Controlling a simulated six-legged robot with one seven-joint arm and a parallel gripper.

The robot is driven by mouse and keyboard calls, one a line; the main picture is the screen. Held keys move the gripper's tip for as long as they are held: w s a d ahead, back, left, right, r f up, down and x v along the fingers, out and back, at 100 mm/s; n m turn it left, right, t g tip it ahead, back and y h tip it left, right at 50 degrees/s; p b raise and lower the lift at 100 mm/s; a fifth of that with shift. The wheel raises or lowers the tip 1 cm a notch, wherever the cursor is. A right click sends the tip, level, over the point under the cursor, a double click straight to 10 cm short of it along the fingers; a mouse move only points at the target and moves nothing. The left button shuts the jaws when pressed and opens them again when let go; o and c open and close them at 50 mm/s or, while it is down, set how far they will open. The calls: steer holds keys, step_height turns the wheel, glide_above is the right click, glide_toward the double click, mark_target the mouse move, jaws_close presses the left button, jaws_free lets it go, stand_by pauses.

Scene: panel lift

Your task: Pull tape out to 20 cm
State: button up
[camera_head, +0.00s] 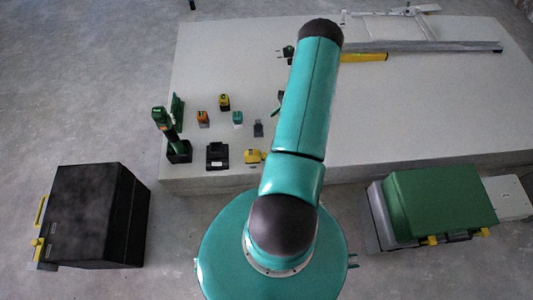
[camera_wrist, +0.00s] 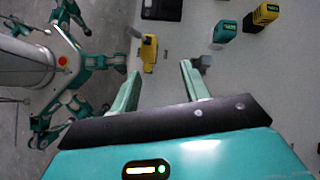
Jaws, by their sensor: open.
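A small yellow block with dark parts, which looks like the tape measure (camera_head: 252,156), lies near the front edge of the pale panel, right of a black box. In the wrist view the yellow tape measure (camera_wrist: 149,52) lies beyond my fingertips, between their lines and nearer the left one. I cannot make out how much tape is out. My gripper (camera_wrist: 160,70) is open, its two green fingers apart with nothing between them. In the head view my arm hides most of the gripper. A small grey block (camera_wrist: 203,63) shows beside the right fingertip.
The black box (camera_head: 217,155) stands left of the tape measure. Orange (camera_head: 203,118), yellow (camera_head: 224,102) and teal (camera_head: 238,118) blocks stand behind, with a green-and-black tool (camera_head: 166,125) at left. The panel's (camera_head: 420,110) right side is largely clear.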

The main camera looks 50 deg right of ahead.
mark_target(264, 154)
steer(key=s+f+m+t, duration=0.1)
steer(key=s+f+m, duration=0.15)
steer(key=f, duration=0.35)
steer(key=s+f+m+t, duration=0.1)
steer(key=s+f, duration=0.3)
steer(key=f, duration=0.1)
steer(key=x, duration=1.3)
steer(key=shift+s+a+f, duration=0.15)
steer(key=shift+a+f, duration=0.2)
steer(key=shift+a, duration=0.1)
steer(key=shift+c, duration=0.3)
jaws_close()
